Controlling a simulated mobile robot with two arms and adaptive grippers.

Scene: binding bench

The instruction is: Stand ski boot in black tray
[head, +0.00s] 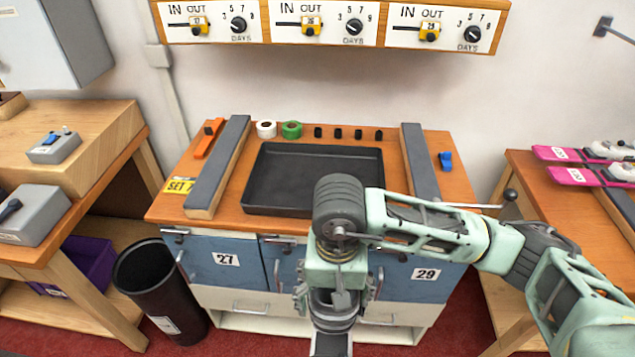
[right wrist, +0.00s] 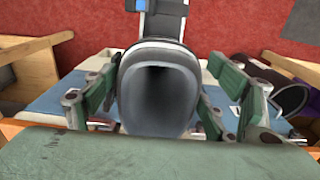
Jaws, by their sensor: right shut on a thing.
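The black tray (head: 270,208) lies empty, as far as it shows, in the middle of the bench top. My right arm covers its front right corner. My right gripper (head: 331,298) hangs in front of the bench, short of the tray, pointing down. In the right wrist view, its fingers (right wrist: 163,100) are shut on the grey ski boot (right wrist: 158,88), one on each side, with the boot's dark opening facing the camera. In the head view the boot (head: 331,345) shows only partly below the gripper, cut by the lower edge. My left gripper is out of view.
Grey-topped rails (head: 218,165) and (head: 419,160) flank the tray. Tape rolls (head: 291,129) and small black pegs stand behind it. A black bin (head: 160,285) is on the floor at left. Pink skis (head: 575,175) lie on the right table. Control boxes hang above.

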